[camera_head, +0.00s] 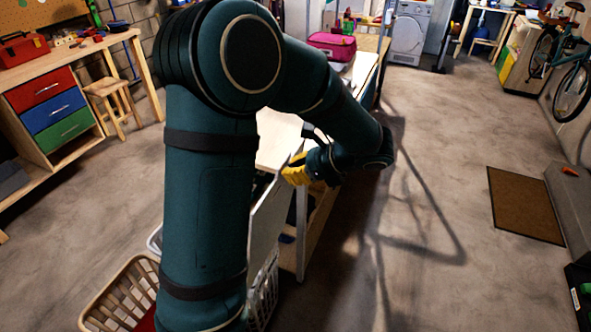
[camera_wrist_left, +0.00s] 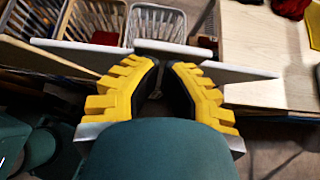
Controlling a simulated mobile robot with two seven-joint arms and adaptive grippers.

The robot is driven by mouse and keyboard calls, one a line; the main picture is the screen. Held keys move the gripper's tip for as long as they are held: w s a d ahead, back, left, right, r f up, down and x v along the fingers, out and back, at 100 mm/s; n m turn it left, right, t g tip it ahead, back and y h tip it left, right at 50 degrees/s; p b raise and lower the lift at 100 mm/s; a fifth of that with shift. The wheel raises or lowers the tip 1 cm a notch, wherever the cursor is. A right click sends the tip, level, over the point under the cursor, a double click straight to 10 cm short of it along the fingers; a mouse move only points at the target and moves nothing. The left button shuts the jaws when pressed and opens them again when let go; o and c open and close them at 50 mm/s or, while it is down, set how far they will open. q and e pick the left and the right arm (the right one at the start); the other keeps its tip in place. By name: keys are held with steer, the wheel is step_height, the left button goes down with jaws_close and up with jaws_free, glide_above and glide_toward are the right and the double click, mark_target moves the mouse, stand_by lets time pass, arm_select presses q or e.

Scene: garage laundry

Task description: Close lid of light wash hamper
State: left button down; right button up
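Seen in the head view, a thin pale panel (camera_head: 268,212), apparently a hamper lid, stands steeply upright above the baskets. My left gripper (camera_head: 299,170), with yellow fingers, is at its upper right edge. My left arm hides much of the hampers. My right gripper is out of view.
A tan basket (camera_head: 112,290) and a white basket (camera_head: 266,292) stand at the bottom of the head view. A wooden table (camera_head: 277,150) with a pink bag (camera_head: 332,45) lies beyond the gripper. The floor to the right is open, with a brown mat (camera_head: 524,205).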

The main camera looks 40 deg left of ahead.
arm_select(q)
steer(key=s+a+f+t+h+p, duration=0.15)
steer(key=s+a+p, duration=0.3)
steer(key=a, duration=1.05)
steer(key=s+a+f+h+p, duration=0.1)
steer(key=s+a+h+p, duration=0.3)
steer(key=a, duration=1)
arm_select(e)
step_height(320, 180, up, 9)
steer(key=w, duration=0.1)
arm_select(q)
steer(key=s+a+f+b, duration=0.2)
steer(key=s+a+f, duration=0.2)
steer(key=a+f, duration=0.7)
steer(key=s+a+f+b, duration=0.2)
steer(key=s+a+f, duration=0.1)
steer(key=a+f, duration=0.8)
steer(key=shift+s+a+f, duration=0.15)
steer(key=shift+s+f, duration=0.15)
steer(key=shift+s, duration=0.1)
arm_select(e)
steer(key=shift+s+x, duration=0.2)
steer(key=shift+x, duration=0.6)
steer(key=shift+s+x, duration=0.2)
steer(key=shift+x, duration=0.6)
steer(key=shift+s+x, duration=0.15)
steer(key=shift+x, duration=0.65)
arm_select(q)
steer(key=shift+t, duration=0.25)
